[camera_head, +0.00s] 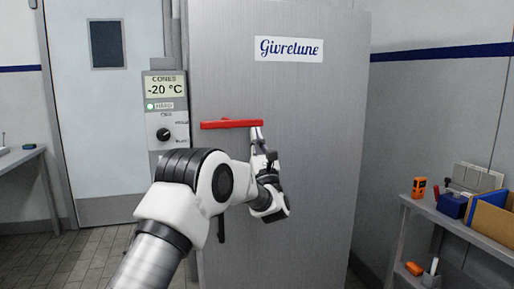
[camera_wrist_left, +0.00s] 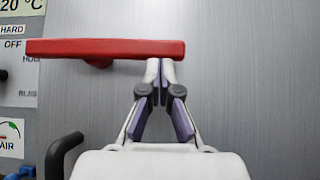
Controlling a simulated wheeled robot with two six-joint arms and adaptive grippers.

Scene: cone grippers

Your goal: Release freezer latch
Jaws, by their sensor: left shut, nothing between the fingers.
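The freezer (camera_head: 315,100) is a tall grey metal cabinet with a "Givrelune" sign. Its latch is a red bar (camera_head: 228,124), lying about level on the door; it also shows in the left wrist view (camera_wrist_left: 105,48). My left gripper (camera_head: 257,128) is shut and empty, with its fingertips at the right part of the red bar. In the left wrist view the fingertips (camera_wrist_left: 160,66) appear just below the bar's right end; I cannot tell whether they touch it. A black handle (camera_wrist_left: 62,152) shows lower left in the wrist view. My right gripper is out of view.
A control panel (camera_head: 165,108) with a -20 °C display and a black knob is left of the freezer. A shelf (camera_head: 455,222) with an orange tool and boxes stands at right. A table (camera_head: 22,156) is at far left. Tiled floor (camera_head: 90,255) is clear at lower left.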

